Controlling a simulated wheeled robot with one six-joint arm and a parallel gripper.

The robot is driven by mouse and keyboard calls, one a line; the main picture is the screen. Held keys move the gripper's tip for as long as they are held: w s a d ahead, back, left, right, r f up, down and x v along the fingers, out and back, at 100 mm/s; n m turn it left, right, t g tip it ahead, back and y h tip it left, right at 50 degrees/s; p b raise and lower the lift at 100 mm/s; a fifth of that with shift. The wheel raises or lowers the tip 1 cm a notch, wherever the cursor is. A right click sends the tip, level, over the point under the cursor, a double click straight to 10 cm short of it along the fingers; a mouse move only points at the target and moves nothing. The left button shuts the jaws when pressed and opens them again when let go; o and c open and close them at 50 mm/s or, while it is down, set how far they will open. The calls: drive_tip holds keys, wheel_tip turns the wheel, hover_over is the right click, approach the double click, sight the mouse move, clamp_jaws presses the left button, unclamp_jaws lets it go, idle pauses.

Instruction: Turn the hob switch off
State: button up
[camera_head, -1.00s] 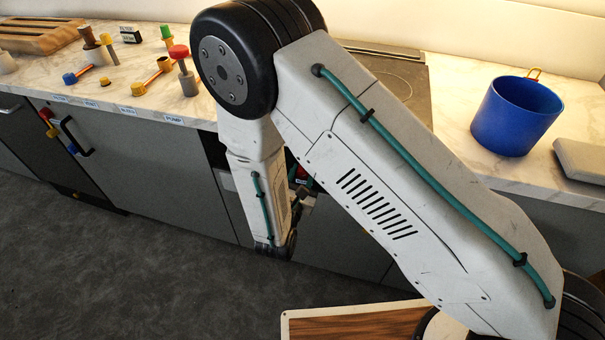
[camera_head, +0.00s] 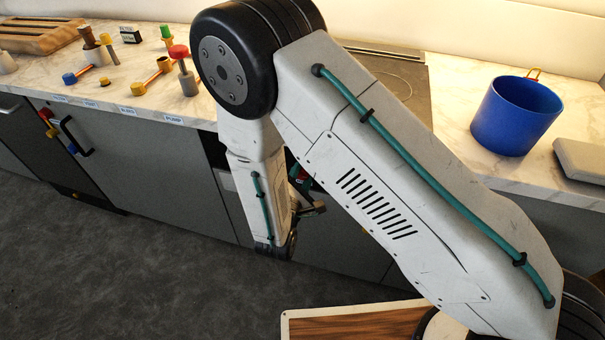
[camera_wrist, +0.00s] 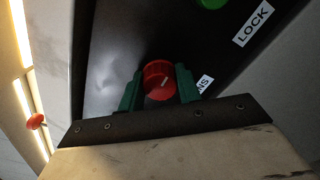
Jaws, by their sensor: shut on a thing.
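In the wrist view a round red knob (camera_wrist: 158,80) with a pale pointer line sits on a dark panel (camera_wrist: 115,45). My gripper (camera_wrist: 158,88) has its two green fingers on either side of the knob, shut on it. A label ending in "NS" (camera_wrist: 204,84) is partly hidden by the right finger. A label reading "LOCK" (camera_wrist: 253,23) lies near a green knob (camera_wrist: 212,3) at the top edge. In the head view my arm covers most of the panel, and the red knob cannot be made out clearly. The dark hob top (camera_head: 400,75) shows behind the arm.
A blue pot (camera_head: 515,118) stands on the counter at right, beside a grey block (camera_head: 580,160). Several coloured fittings and a red-topped peg (camera_head: 187,75) stand on the left counter. Cabinet fronts (camera_head: 150,160) run below, with open floor (camera_head: 130,270) in front.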

idle(0.5)
drive_tip(key=o, duration=1)
drive_tip(key=shift+c, duration=0.2)
drive_tip(key=v, duration=0.7)
drive_tip(key=shift+s, duration=0.4)
drive_tip(key=shift+a, duration=0.1)
